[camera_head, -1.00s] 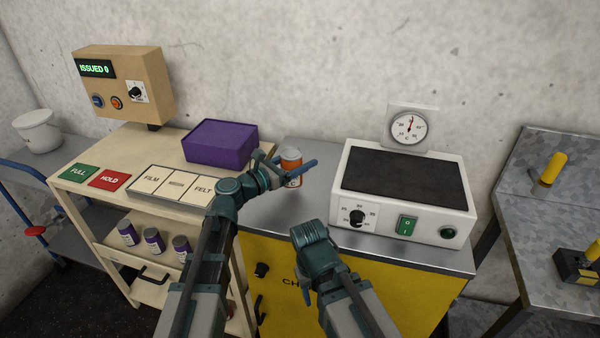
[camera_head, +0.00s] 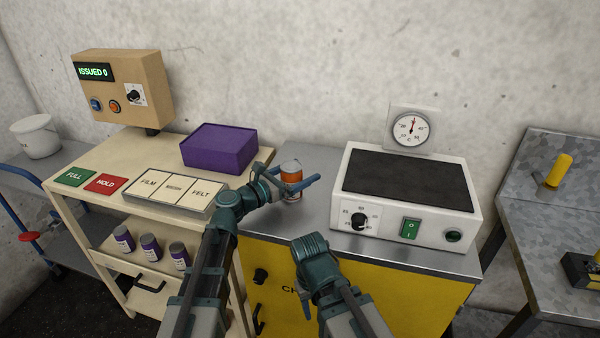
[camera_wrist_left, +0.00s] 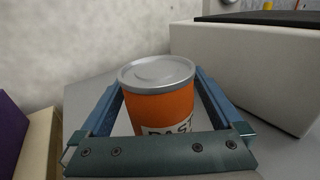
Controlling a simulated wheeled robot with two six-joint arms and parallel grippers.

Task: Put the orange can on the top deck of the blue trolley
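The orange can (camera_head: 291,176), with a silver lid and a pale label, stands upright on the grey top of the yellow cabinet. It also shows in the left wrist view (camera_wrist_left: 160,105). My left gripper (camera_head: 297,184) is open, with one blue finger on each side of the can and narrow gaps beside it. The far fingertips are partly hidden by the can. The blue trolley (camera_head: 22,190) is at the far left, with a blue tube handle and grey decks.
A white bucket (camera_head: 36,136) stands on the trolley's top deck. A cream bench with a purple box (camera_head: 219,148) and a tan dispenser (camera_head: 122,88) lies between trolley and cabinet. A white hotplate unit (camera_head: 405,195) stands close right of the can.

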